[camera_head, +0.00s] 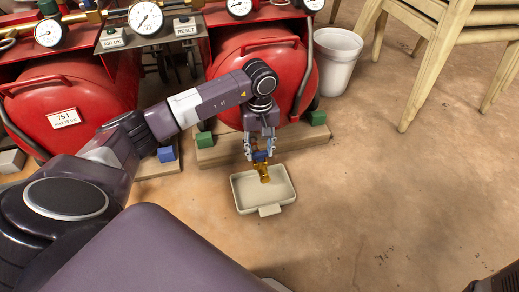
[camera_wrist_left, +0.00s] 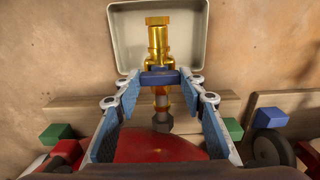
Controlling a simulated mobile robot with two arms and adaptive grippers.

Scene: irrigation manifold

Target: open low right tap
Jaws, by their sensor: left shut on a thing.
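The low right tap is a brass tap (camera_head: 264,174) with a blue handle (camera_head: 260,156), in front of the right red tank. In the left wrist view its brass body (camera_wrist_left: 158,38) runs up the middle, and the blue handle (camera_wrist_left: 160,77) lies crosswise over it. My left gripper (camera_head: 260,151) reaches down to the tap and is shut on the blue handle, with one finger at each end of it. It also shows in the left wrist view (camera_wrist_left: 160,84). My right gripper is not in view.
A pale tray (camera_head: 246,203) lies on the floor below the tap. The right red tank (camera_head: 235,62) rests on wood with green blocks (camera_head: 318,118). A white bucket (camera_head: 337,60) and wooden chairs (camera_head: 420,60) stand right. The floor at right front is clear.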

